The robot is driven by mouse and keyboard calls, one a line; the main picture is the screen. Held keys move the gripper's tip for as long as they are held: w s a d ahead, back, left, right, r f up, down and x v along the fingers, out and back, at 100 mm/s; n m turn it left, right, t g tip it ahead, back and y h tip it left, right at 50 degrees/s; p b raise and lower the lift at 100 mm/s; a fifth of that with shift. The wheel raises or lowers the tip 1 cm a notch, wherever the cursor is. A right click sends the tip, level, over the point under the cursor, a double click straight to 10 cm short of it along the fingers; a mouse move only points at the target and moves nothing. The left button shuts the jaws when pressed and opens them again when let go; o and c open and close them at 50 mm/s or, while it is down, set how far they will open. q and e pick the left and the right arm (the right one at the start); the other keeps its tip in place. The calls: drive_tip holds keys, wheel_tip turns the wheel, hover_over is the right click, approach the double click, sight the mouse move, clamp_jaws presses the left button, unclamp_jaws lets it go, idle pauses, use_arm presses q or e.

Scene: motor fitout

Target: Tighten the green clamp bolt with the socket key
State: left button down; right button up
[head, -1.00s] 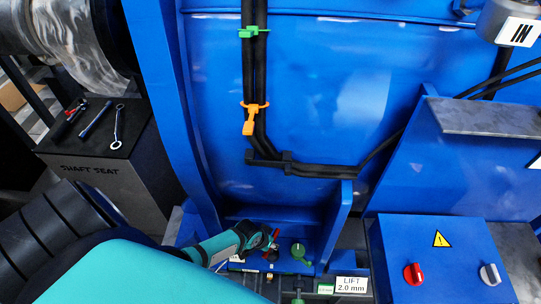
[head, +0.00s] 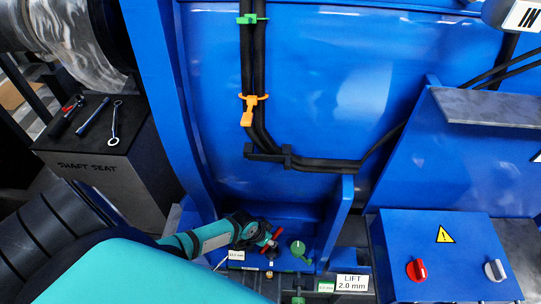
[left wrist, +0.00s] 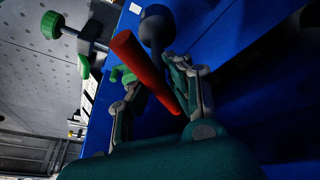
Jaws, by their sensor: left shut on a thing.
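My left gripper (head: 262,236) is low in the middle of the head view, shut on a red-handled tool (head: 277,233), which looks like the socket key. In the left wrist view the red bar (left wrist: 143,65) lies slanted between the fingers (left wrist: 160,108), with a dark round part (left wrist: 156,28) beyond it. The key's lower end is not clear. A green-topped knob (head: 298,248), apparently the green clamp bolt, stands just right of the gripper, apart from the red handle. A green-ended screw (left wrist: 52,25) shows at upper left in the wrist view. My right gripper is not in view.
A blue rib (head: 341,220) rises right of the green knob. The blue control box (head: 440,250) with red and grey knobs is farther right. Labels (head: 352,283) line the front edge. More tools (head: 96,117) lie on the shaft seat block (head: 100,165) at left.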

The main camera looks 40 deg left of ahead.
use_arm(q)
drive_tip(key=shift+a+r+n+p, duration=0.1)
drive_tip(key=shift+n+p, duration=0.2)
drive_tip(key=shift+p, duration=0.1)
drive_tip(key=shift+r+p, duration=3.7)
drive_tip(key=shift+r, duration=0.05)
